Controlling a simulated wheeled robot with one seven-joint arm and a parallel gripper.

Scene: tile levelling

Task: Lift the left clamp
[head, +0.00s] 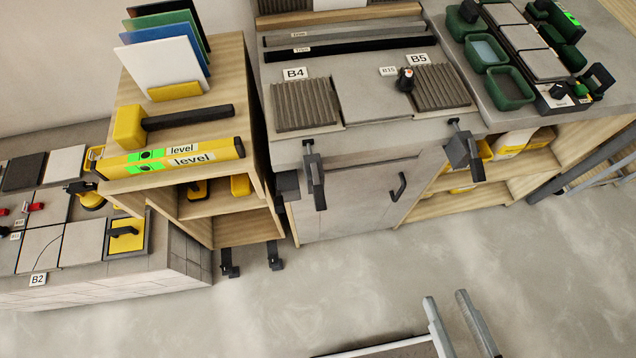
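The left clamp (315,178) is a dark metal clamp at the front edge of the grey workbench (345,145). It hangs upright, its bar reaching down in front of the cabinet face. A second, similar dark clamp (461,148) sits on the same edge further right, beyond the cabinet door handle. Each has a small knob or screw end showing above the edge. I do not make out my gripper for sure in the head view, and nothing is touching either clamp.
A wooden shelf unit (232,165) with yellow levels (170,160) stands close left of the left clamp. Textured tiles B4 (304,104) and B5 (441,88) lie on the bench. Grey bars (438,328) rise at the bottom edge. The floor between is clear.

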